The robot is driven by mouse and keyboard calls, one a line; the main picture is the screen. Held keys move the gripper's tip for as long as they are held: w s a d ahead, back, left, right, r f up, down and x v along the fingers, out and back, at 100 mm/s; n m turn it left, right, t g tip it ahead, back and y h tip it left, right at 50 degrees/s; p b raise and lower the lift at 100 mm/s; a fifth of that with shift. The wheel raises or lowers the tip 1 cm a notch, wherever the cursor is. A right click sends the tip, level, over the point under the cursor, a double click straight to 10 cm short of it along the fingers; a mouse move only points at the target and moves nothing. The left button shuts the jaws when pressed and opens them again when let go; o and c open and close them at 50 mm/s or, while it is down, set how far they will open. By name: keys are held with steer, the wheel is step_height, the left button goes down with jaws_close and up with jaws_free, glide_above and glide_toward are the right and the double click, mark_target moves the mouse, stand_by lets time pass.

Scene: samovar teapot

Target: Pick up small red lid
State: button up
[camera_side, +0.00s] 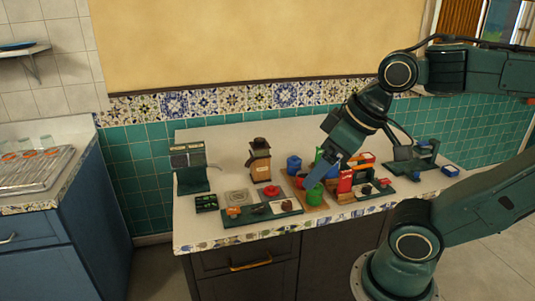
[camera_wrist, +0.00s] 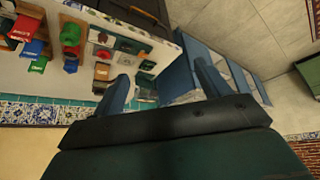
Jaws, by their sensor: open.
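A small red lid (camera_side: 271,191) with a knob lies on the white counter, between the brown samovar (camera_side: 260,165) and a dark green tray (camera_side: 263,214). In the wrist view the red lid (camera_wrist: 103,54) is small and left of both fingers, with the samovar (camera_wrist: 102,73) below it. My gripper (camera_side: 320,172) is right of the lid in the side view, above the green pot. It is empty and open, with its blue fingers wide apart in the wrist view (camera_wrist: 161,78).
A green pot (camera_side: 315,194), a blue pot (camera_side: 293,164) and red boxes (camera_side: 346,181) crowd the counter right of the lid. A dark green stand (camera_side: 190,172) is at the left. Tiled wall (camera_side: 160,133) runs behind.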

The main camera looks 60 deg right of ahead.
stand_by(0.3)
steer(key=n+g, duration=0.6)
steer(key=n, duration=1.2)
glide_above(272, 186)
step_height(272, 186, down, 17)
steer(key=shift+r, duration=0.2)
steer(key=shift+f, duration=0.1)
steer(key=shift+f, duration=4.2)
